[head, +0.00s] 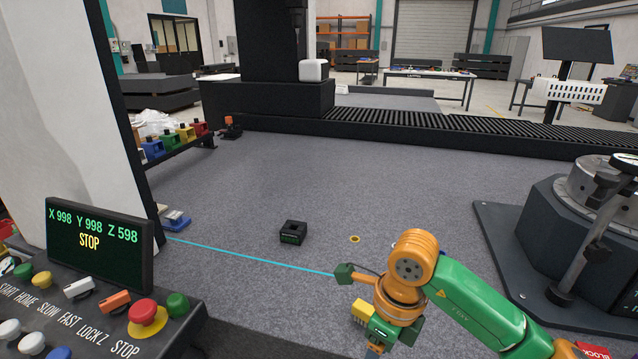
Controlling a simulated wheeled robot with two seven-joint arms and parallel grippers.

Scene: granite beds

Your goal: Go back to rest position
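My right arm, green and orange, comes in from the lower right, its wrist bent down over the front of the granite bed (250,185). My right gripper (374,349) is at the bottom edge of the picture, mostly cut off or hidden by the wrist. Its fingers cannot be made out, nor whether it holds anything. My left gripper is not in view.
A black block (292,233) and a brass ring (354,239) lie on the bed. A cyan line (250,257) runs to my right wrist. The control panel (85,315) with its "STOP" display (98,240) is left; a dark instrument base (560,235) is right.

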